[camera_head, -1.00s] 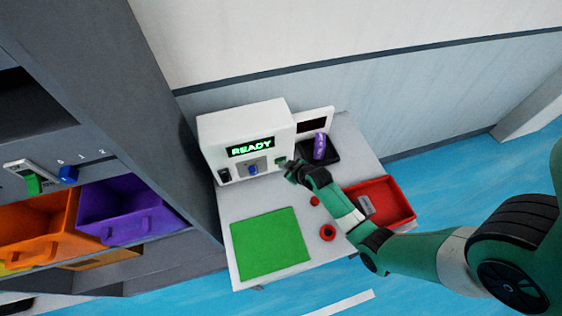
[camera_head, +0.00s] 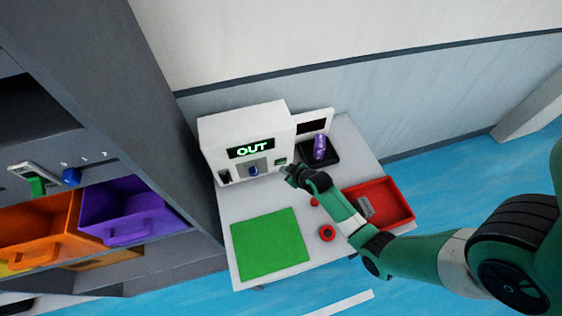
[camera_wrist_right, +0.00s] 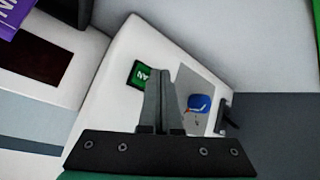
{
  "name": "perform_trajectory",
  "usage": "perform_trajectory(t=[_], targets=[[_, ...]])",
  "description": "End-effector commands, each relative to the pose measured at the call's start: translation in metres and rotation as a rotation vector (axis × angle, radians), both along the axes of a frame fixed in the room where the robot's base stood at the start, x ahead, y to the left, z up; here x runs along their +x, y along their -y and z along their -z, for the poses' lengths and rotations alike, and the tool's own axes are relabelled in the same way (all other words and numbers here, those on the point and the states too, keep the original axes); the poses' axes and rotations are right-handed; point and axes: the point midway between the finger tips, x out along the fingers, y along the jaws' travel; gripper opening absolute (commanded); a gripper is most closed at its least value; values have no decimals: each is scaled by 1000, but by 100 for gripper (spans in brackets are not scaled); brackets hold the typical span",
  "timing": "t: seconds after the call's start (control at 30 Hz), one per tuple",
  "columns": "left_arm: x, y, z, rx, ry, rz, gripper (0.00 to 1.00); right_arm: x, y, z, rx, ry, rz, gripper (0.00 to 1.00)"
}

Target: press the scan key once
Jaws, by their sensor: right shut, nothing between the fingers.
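The white machine (camera_head: 225,130) stands at the back of the table, its display (camera_head: 251,148) reading "OUT" in green. A small green key (camera_head: 281,161) is on its front, right of a blue knob (camera_head: 253,171). In the right wrist view the green key (camera_wrist_right: 140,74) shows part of a light label, perhaps the scan key's. The blue knob (camera_wrist_right: 199,103) is on the other side of the fingers there. My right gripper (camera_head: 289,171) is shut and empty, just in front of the green key and seemingly apart from it. My left gripper is not in view.
A purple item (camera_head: 319,147) stands on a black pad beside the machine. A red tray (camera_head: 393,197) holds a grey piece. A green mat (camera_head: 268,243) and a red ring-shaped part (camera_head: 327,233) lie on the table. Orange and purple bins (camera_head: 125,210) sit in the left shelf.

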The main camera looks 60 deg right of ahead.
Motion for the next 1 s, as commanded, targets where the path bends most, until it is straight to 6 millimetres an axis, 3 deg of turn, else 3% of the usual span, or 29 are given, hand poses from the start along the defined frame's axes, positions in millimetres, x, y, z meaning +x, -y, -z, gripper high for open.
perform_trajectory(t=[0.37,0.8,1.0], targets=[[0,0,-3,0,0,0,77,-3,-3,-1,0,0,0,0],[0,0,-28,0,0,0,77,-30,-34,-2,1,0,-1,0],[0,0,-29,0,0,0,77,-34,-39,0,0,1,0,0]])
